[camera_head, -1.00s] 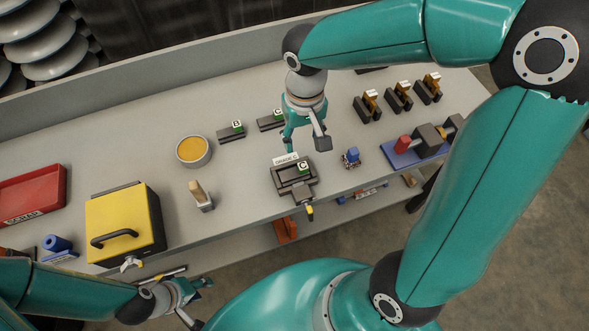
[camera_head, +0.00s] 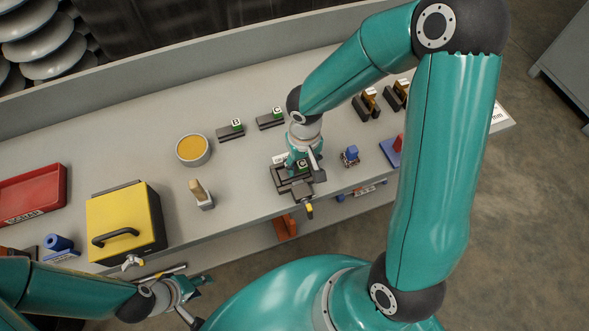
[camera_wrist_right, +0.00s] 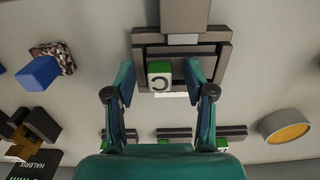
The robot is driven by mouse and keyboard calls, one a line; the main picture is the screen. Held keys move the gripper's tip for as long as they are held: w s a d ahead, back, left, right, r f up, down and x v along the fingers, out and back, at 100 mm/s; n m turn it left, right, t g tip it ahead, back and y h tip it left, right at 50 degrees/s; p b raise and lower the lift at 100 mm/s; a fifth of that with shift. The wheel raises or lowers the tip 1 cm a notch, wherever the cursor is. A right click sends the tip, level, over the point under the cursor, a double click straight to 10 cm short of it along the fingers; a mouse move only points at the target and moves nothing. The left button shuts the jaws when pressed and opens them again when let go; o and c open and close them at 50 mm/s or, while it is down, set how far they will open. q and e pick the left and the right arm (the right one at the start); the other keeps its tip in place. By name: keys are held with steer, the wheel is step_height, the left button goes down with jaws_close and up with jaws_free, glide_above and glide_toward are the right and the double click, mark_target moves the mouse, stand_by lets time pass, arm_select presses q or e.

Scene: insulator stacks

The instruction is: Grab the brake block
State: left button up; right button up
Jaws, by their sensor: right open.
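A small green-and-white block marked C (camera_head: 302,164), likely the brake block, sits in a dark vise-like fixture (camera_head: 291,188) near the bench's front edge. The block also shows in the right wrist view (camera_wrist_right: 159,76), within the dark frame of the fixture (camera_wrist_right: 222,36). My right gripper (camera_head: 301,168) is over the fixture. Its open fingers (camera_wrist_right: 160,76) are on either side of the C block in the right wrist view, with gaps between; their height relative to it is unclear. My left gripper (camera_head: 196,299) is low at the left, apart from the fixture, its fingers spread and empty.
Two dark bars with green blocks, marked B (camera_head: 231,132) and C (camera_head: 271,121), lie behind. A blue-topped piece (camera_head: 350,156) stands right of the fixture. A brush-like item (camera_head: 202,195), orange-filled bowl (camera_head: 193,150), yellow box (camera_head: 122,222) and red tray (camera_head: 30,193) are left.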

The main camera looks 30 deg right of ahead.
jaws_close()
steer(key=shift+r, duration=0.1)
stand_by(0.4)
